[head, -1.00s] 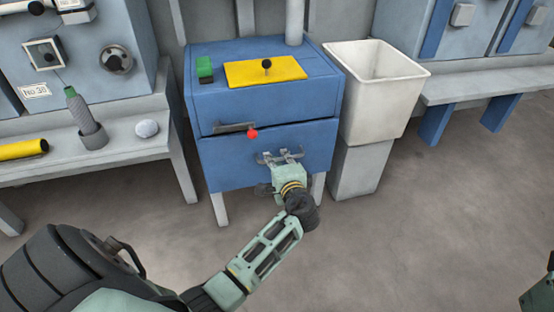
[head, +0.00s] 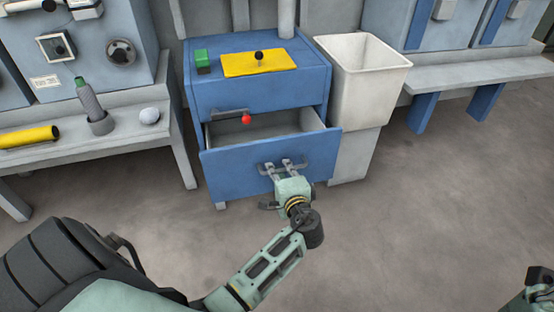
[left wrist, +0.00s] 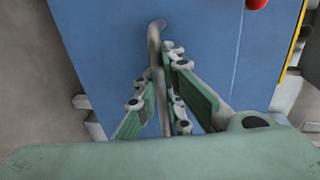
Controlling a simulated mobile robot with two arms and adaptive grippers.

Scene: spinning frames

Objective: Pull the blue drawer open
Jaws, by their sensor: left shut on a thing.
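The blue drawer (head: 237,174) is the lower front of a blue cabinet (head: 305,85) in the head view. It stands well out from the cabinet, and its grey inside shows, with nothing seen in it. Its grey bar handle (head: 303,164) is on the front. My left gripper (head: 283,166) is shut on this handle. In the left wrist view the fingers (left wrist: 172,90) close around the handle bar (left wrist: 156,65) in front of the blue face. My right arm shows only in part at the lower right corner, and its fingertips cannot be made out.
A red ball knob (head: 246,119) on a grey lever sits above the drawer opening. A white bin (head: 375,80) stands close to the cabinet's right. A grey bench (head: 150,140) with a bottle, yellow cylinder and pale lump is at left. Floor in front is clear.

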